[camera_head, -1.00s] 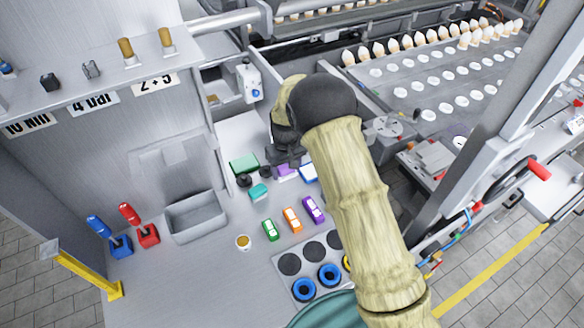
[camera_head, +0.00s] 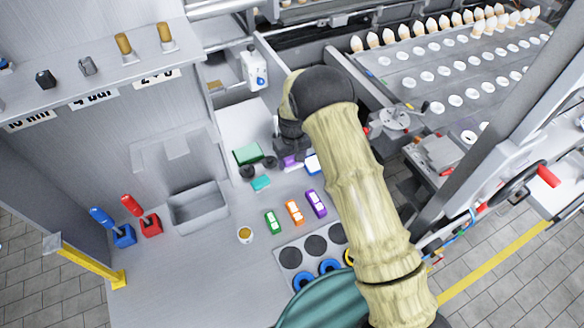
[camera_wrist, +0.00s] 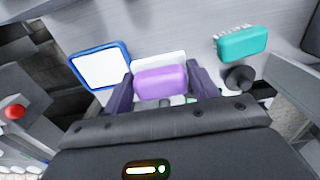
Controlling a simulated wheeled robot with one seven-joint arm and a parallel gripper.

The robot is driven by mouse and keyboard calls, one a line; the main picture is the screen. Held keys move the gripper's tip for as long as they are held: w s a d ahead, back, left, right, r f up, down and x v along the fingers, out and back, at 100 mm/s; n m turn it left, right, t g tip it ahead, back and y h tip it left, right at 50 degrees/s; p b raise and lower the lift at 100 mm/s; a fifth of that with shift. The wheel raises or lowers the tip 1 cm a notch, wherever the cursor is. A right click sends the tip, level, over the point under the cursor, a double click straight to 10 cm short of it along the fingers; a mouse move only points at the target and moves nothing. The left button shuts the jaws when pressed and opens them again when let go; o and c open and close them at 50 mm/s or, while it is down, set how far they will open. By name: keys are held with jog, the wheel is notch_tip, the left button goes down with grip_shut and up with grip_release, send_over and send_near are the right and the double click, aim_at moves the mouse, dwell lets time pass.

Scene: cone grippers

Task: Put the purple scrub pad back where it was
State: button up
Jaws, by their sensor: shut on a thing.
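The purple scrub pad (camera_wrist: 161,83) sits between the two fingers of my gripper (camera_wrist: 161,88) in the wrist view. The gripper is shut on it. In the head view the purple pad (camera_head: 292,163) shows just below my gripper (camera_head: 290,150), partly hidden by it. A white flat piece (camera_wrist: 158,58) shows right behind the pad in the wrist view. Whether the pad touches the surface under it, I cannot tell.
A blue-rimmed white tile (camera_wrist: 101,66) lies beside the pad, and a teal block (camera_wrist: 242,43) lies on the other side near a dark knob (camera_wrist: 239,78). A green pad (camera_head: 247,153), small cars (camera_head: 295,212) and a grey bin (camera_head: 199,207) stand around on the bench.

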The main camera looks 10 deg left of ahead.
aim_at(292, 175)
jog(key=shift+f, duration=0.65)
jog(key=shift+f+p, duration=0.9)
jog(key=shift+f, duration=1.2)
jog(key=shift+f, duration=0.15)
jog(key=o, duration=0.7)
jog(key=shift+c, duration=0.2)
notch_tip(292, 175, up, 12)
jog(key=b, duration=0.4)
jog(key=shift+b, duration=0.4)
